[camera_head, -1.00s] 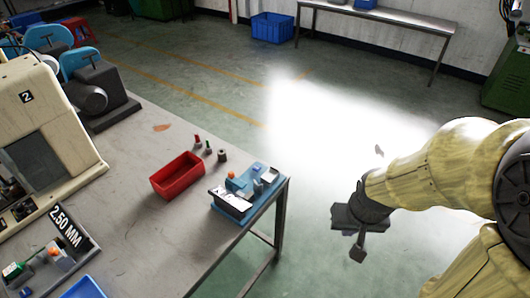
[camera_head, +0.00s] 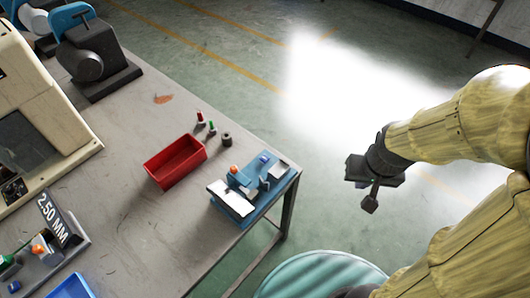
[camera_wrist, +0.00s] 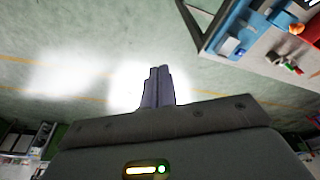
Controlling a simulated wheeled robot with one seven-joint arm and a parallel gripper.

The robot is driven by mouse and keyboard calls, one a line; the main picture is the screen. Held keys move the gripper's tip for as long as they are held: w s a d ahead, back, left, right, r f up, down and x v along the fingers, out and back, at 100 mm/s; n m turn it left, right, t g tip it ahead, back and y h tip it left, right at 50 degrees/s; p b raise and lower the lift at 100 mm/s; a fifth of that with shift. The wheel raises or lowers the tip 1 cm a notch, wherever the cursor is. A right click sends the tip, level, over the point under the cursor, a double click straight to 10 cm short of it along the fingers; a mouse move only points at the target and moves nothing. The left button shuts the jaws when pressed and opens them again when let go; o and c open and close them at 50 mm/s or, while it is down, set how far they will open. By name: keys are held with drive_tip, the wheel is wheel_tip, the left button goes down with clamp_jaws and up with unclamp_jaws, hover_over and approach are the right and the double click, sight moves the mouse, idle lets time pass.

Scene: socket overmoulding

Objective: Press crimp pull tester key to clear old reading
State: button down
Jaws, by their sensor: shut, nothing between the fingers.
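A small blue bench device (camera_head: 243,205), which I take for the crimp pull tester, sits at the table's near right corner. It carries an orange-red knob (camera_head: 234,170), a small blue part (camera_head: 264,158) and a pale plate on its left. Its key cannot be picked out at this size. In the wrist view the blue device (camera_wrist: 233,30) is at the upper right, partly cut off. My gripper (camera_head: 370,205) is shut and empty, to the right of the device, past the table edge over the floor. Its closed fingers (camera_wrist: 158,82) show in the wrist view, clear of everything.
A red bin (camera_head: 175,161) is left of the device, with a dark cylinder (camera_head: 227,139) and small red and green items beside it. A 2.50 MM sign (camera_head: 54,218) and a beige machine stand at left. A round teal ribbed object (camera_head: 320,277) shows at the bottom.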

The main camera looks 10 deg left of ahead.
drive_tip(key=shift+s, duration=0.15)
drive_tip(key=m+t+y, duration=0.4)
drive_tip(key=m+y, duration=0.2)
drive_tip(key=m, duration=1.3)
hover_over(266, 160)
wheel_tip(266, 160, down, 13)
wheel_tip(266, 160, down, 9)
drive_tip(key=b, duration=0.6)
drive_tip(key=shift+b, duration=0.35)
drive_tip(key=shift+r, duration=0.1)
